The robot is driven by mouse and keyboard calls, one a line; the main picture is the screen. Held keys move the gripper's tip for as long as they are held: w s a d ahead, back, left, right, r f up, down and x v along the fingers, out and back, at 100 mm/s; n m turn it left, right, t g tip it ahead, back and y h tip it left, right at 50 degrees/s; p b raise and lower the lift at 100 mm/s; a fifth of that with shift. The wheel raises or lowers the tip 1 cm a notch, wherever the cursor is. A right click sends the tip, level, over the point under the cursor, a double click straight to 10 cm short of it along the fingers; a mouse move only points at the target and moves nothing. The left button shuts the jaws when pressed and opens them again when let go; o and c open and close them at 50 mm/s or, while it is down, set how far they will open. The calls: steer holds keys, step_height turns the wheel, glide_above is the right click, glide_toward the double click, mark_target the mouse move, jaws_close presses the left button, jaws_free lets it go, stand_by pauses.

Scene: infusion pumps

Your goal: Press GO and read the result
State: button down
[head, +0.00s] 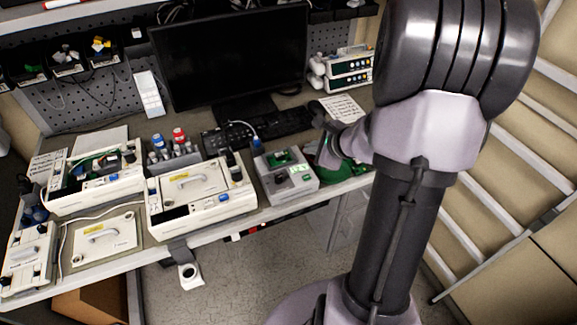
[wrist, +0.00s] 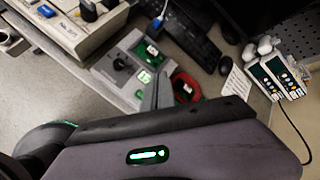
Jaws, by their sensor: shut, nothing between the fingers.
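A grey box-shaped tester (head: 287,180) stands at the front edge of the bench, right of the open pump. Its top has a green part at the back and a small lit green display (head: 296,179). The lettering is too small to read, so I cannot tell which part is GO. My gripper (head: 322,118) is shut and empty, above and right of the tester, apart from it. Its fingers (wrist: 162,84) also show in the wrist view.
A keyboard (head: 280,122) and monitor (head: 228,55) are behind. Two-channel pump units (head: 350,70) stand at the back right. A blue-plugged cable reaches the tester's back.

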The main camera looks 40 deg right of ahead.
steer(key=shift+d, duration=0.1)
steer(key=shift+f, duration=0.1)
steer(key=b, duration=0.7)
glide_above(309, 180)
step_height(309, 180, down, 8)
steer(key=shift+f, duration=0.35)
steer(key=shift+b, duration=0.3)
stand_by(1.2)
steer(key=shift+f+b, duration=0.4)
steer(key=shift+b, duration=0.1)
steer(key=shift+f+b, duration=0.4)
steer(key=shift+b, duration=0.15)
stand_by(0.4)
steer(key=shift+r, duration=0.15)
steer(key=shift+r+p, duration=0.6)
steer(key=shift+r, duration=0.1)
